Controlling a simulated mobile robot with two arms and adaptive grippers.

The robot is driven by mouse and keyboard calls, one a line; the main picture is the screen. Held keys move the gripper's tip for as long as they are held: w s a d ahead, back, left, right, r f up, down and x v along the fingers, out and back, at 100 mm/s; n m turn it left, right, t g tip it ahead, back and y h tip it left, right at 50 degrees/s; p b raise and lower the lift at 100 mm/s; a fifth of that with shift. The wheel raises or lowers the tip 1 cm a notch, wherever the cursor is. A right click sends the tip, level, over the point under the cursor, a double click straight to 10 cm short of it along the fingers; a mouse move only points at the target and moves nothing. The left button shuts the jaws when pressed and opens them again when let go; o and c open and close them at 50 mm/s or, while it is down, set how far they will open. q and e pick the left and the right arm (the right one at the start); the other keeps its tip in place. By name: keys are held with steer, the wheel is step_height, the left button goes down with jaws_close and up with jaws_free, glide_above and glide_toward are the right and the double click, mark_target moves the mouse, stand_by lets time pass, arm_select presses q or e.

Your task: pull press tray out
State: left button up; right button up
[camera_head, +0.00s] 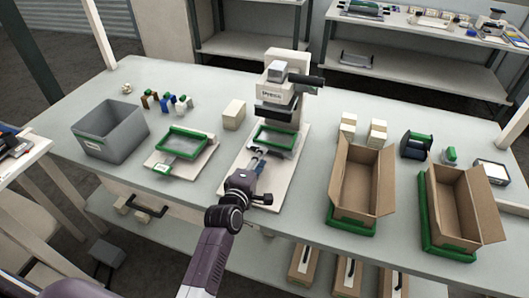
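The press (283,88), white with dark parts, stands on a pale base board near the back middle of the table. The green-rimmed press tray (277,138) lies on that board at the foot of the press, with its back edge under the press head. My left gripper (259,163) is low over the board, at the front edge of the tray. Its fingers hide the tray's front part, so I cannot tell whether they touch or grip it. My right gripper is not in view.
Left of the press are a second green-framed tray (185,142), a grey bin (110,134) and several small stamps (168,101). A pale block (233,114) stands close by. Right are two open cardboard boxes (362,180) on green trays. Table between the board and boxes is clear.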

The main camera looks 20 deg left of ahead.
arm_select(q)
steer(key=w, duration=0.2)
steer(key=shift+w+f, duration=0.3)
steer(key=shift+f, duration=0.05)
steer(key=shift+w, duration=0.45)
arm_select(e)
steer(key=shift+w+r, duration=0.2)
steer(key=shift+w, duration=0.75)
arm_select(q)
steer(key=shift+c, duration=0.4)
steer(key=c, duration=0.5)
steer(key=shift+d+f, duration=0.1)
jaws_close()
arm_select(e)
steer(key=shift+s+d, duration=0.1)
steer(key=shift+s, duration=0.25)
